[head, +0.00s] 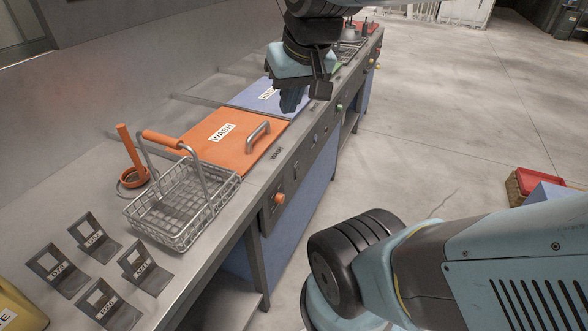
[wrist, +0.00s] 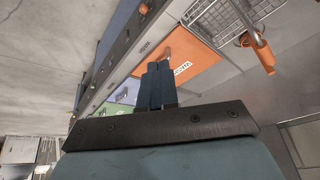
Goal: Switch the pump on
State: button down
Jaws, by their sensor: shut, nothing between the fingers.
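No part labelled as a pump can be made out. The bench's front panel carries an orange knob (head: 279,198) below the WASH label, small switches (head: 316,139) farther along, a green knob (head: 339,108) and another orange knob (head: 377,66) at the far end. What each one works cannot be read. My gripper (head: 291,101) is shut and empty, above the blue lid (head: 248,98) and near the bench's front edge. In the wrist view its fingers (wrist: 157,82) lie together, with the orange WASH lid (wrist: 190,62) behind them.
The orange lid (head: 205,144) with a metal handle covers the WASH tank. A wire basket (head: 185,205) stands beside it, near an orange-handled tool (head: 131,150). Several black label stands (head: 100,238) are at the near end.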

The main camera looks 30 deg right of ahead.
jog(key=w+d+f+m+g+y, duration=0.2)
jog(key=w+d+f+m+y, duration=0.4)
jog(key=f, duration=0.4)
jog(key=w+d+f+m+g+y, duration=0.1)
jog(key=w+d+f+m+y, duration=0.35)
jog(key=w+f+m, duration=0.4)
jog(key=w+d+f+m+t+y, duration=0.1)
jog(key=d+f+m+t, duration=0.2)
jog(key=f, duration=0.4)
jog(key=w+d+f+m+t+y, duration=0.1)
jog(key=d+f+m+t, duration=0.1)
jog(key=d+f, duration=0.4)
jog(key=m+t+h, duration=0.3)
jog(key=m+t, duration=0.3)
jog(key=m, duration=0.2)
send_near(297, 173)
jog(key=s+d+f, duration=0.2)
jog(key=s+d, duration=0.3)
jog(key=shift+s+r, duration=0.15)
jog(key=shift+s, duration=0.1)
jog(key=shift+a, duration=0.1)
jog(key=x, duration=1.4)
jog(key=shift+r, duration=0.25)
